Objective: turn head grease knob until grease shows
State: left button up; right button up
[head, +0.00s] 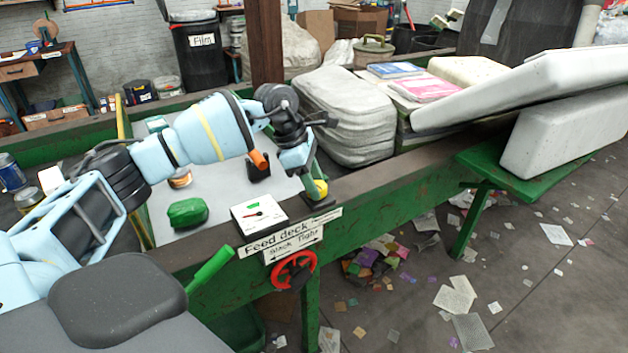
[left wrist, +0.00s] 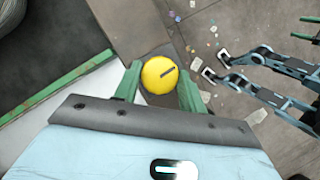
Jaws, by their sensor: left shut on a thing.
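The grease knob (head: 321,188) is a round yellow cap on the green rail of the belt, near the right end of the feed deck. It also shows in the left wrist view as a yellow disc (left wrist: 160,75) with a short dark slanted mark. My left gripper (head: 315,182) points down over it, and its two green fingers (left wrist: 160,88) are shut on the knob's left and right sides. I see no grease around the knob; the fingers and my gripper body hide part of its surroundings.
A white dial plate (head: 258,216) and the "Feed deck" sign (head: 290,234) sit left of the knob, with a red handwheel (head: 292,270) below. A green bundle (head: 187,212) lies on the deck. A grey wrapped bale (head: 345,115) stands behind my left gripper.

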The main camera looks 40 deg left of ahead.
pick_arm(q)
jog(key=shift+w+f+m+g+h+b, duration=0.15)
jog(key=shift+m+g+h+b, duration=0.25)
jog(key=shift+m, duration=0.6)
jog(key=m+g+b, duration=0.1)
jog(key=m, duration=0.2)
jog(key=shift+b, duration=0.35)
jog(key=m+g+b, duration=0.1)
jog(key=m, duration=0.2)
jog(key=shift+w, duration=0.1)
jog(key=shift+m+g+b, duration=0.4)
jog(key=shift+m+g, duration=0.1)
jog(key=shift+m, duration=0.3)
pick_arm(e)
jog(key=shift+g, duration=0.4)
jog(key=shift+s+a+f, duration=0.1)
jog(key=shift+s+f, duration=0.35)
jog(key=shift+f, duration=0.35)
jog(key=shift+s+d+f, duration=0.1)
jog(key=shift+s+f, duration=0.3)
jog(key=shift+f, duration=0.45)
jog(key=shift+s+a+f, duration=0.1)
jog(key=shift+s+f, duration=0.35)
jog(key=shift+f, duration=0.35)
pick_arm(q)
jog(key=shift+y, duration=0.3)
jog(key=o, duration=1)
